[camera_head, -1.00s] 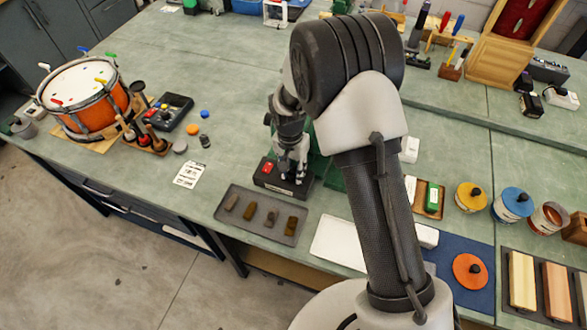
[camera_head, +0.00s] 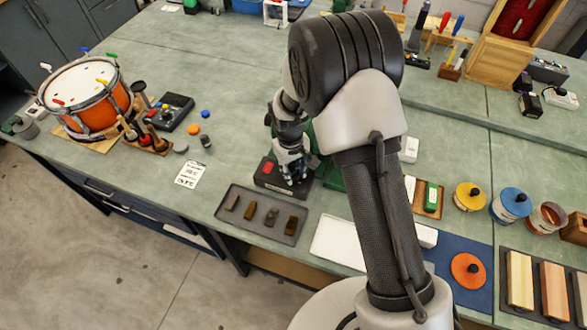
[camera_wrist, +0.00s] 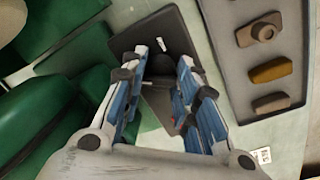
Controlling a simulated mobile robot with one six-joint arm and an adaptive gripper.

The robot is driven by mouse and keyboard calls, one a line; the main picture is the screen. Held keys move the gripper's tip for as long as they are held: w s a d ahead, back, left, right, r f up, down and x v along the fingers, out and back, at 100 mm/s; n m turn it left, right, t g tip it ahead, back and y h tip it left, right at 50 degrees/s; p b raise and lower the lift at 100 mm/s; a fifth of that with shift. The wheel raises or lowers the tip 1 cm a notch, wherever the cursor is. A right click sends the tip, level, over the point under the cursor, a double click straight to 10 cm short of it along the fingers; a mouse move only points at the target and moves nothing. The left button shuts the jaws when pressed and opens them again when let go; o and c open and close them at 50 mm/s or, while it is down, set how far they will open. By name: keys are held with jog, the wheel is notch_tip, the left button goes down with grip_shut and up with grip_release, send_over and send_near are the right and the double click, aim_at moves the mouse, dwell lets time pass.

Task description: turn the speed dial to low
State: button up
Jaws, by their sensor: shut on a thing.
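The speed dial (camera_wrist: 166,73) is a dark knob on the top of a black control box (camera_head: 266,181), and it shows only partly in the wrist view. A red button (camera_head: 268,168) sits on the same box, left of my gripper (camera_head: 293,178). My gripper is turned so that its blue finger faces show. In the wrist view my gripper (camera_wrist: 163,62) has its fingers on either side of the dial, shut on it. A white mark (camera_wrist: 160,45) shows on the box top beside the dial. The dial's pointer and the speed labels cannot be made out.
A grey tray (camera_head: 234,223) with several brown blocks lies just in front of the box. A green machine (camera_wrist: 30,130) stands close beside it. A white card (camera_head: 190,174) lies to the left on clear bench. A drum (camera_head: 90,112) stands far left.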

aim_at(292, 172)
jog(key=n, duration=0.5)
jog(key=shift+n+p, duration=0.3)
jog(key=shift+p, duration=0.1)
dwell(0.3)
jog(key=o, duration=1.1)
jog(key=r, duration=1.2)
jog(key=shift+s+a, duration=0.15)
jog(key=shift+s, duration=0.15)
jog(key=shift+r, duration=0.1)
